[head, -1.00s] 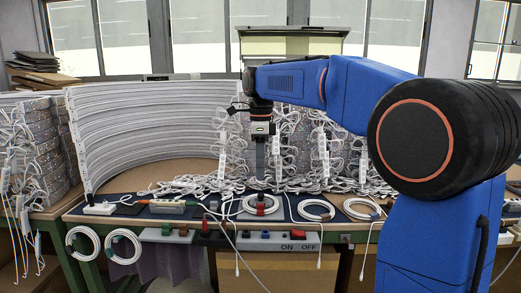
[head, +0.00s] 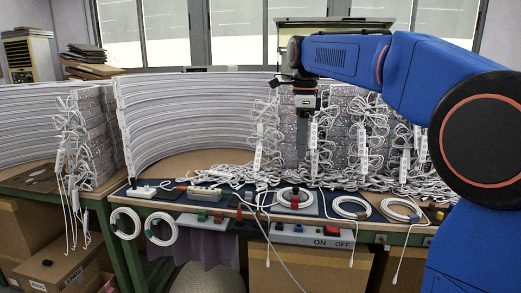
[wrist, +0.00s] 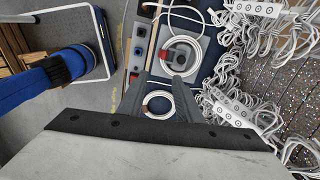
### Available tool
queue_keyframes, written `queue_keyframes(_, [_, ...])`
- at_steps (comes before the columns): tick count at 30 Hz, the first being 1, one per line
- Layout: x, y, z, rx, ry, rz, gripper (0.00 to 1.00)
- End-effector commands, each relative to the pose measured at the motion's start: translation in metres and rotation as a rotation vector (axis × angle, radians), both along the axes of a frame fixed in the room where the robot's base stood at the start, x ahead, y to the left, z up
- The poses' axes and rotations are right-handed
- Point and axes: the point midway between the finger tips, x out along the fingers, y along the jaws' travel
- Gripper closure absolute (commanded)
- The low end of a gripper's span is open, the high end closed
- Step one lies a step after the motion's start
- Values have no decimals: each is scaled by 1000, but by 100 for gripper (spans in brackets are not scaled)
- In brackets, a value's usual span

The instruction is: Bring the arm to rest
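My arm is blue and reaches across the head view from the right, with its wrist hanging down over the bench. My gripper (head: 303,150) points down above the bench, clear of the coils on it. In the wrist view its two grey fingers (wrist: 160,84) stand apart, with nothing held between them.
Behind the gripper are stacks of glittery strips (head: 290,140) and a tall curved white panel (head: 190,115). Cardboard boxes (head: 60,270) stand low at left.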

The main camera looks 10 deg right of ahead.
Motion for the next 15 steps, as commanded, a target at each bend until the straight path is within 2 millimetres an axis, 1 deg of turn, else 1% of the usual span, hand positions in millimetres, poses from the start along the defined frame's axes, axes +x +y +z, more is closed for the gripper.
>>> queue_keyframes(1, [-12,-4,-1,1,-12,43,68])
queue_keyframes(8, [-71,-20,-26,-14,-82,361,68])
queue_keyframes(11, [-97,-27,-40,-29,-113,502,68])
queue_keyframes(15, [-134,-36,-63,-58,-155,700,68])
